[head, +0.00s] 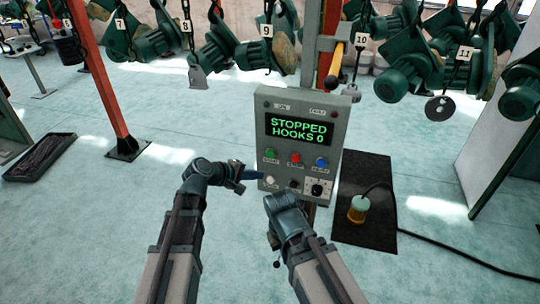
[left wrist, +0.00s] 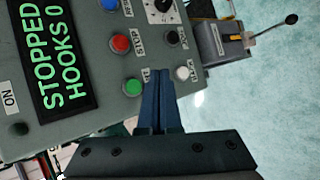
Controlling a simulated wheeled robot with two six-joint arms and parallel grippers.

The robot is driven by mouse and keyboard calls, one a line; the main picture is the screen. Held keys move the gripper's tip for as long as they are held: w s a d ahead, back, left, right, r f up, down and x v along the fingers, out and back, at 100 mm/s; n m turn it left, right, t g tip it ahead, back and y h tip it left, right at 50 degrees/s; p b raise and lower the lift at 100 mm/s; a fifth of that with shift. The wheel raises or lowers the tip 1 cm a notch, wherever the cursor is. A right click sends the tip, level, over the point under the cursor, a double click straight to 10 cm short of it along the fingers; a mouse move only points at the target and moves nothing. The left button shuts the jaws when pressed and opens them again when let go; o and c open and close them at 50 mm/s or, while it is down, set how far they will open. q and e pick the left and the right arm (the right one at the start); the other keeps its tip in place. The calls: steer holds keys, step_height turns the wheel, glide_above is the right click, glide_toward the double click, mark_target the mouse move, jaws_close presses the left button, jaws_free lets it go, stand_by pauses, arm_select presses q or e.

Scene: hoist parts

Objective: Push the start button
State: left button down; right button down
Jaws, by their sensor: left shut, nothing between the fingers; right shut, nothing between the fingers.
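A grey control box (head: 305,140) stands upright and its lit screen (head: 297,130) reads STOPPED, HOOKS 0. The green start button (head: 271,153) is leftmost in the upper button row, beside a red button (head: 295,158) and a blue button (head: 321,163). My left gripper (head: 262,174) is shut and empty at the box's lower left. In the left wrist view its blue fingertips lie between the green button (left wrist: 133,87) and a white button (left wrist: 182,73), over part of a label; contact cannot be told. My right gripper (head: 276,258) is shut, low in front of the box, mostly hidden by its wrist.
A black selector knob (head: 317,189) sits lower right on the box. Green hoists (head: 400,75) hang on numbered hooks behind.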

mark_target(271, 154)
arm_select(q)
steer(key=w, duration=0.2)
steer(key=w+d, duration=0.1)
steer(key=w, duration=0.1)
steer(key=w+d, duration=0.1)
steer(key=w, duration=0.2)
steer(key=shift+d, duration=0.15)
stand_by(1.8)
steer(key=shift+w+d, duration=0.1)
steer(key=shift+w, duration=0.3)
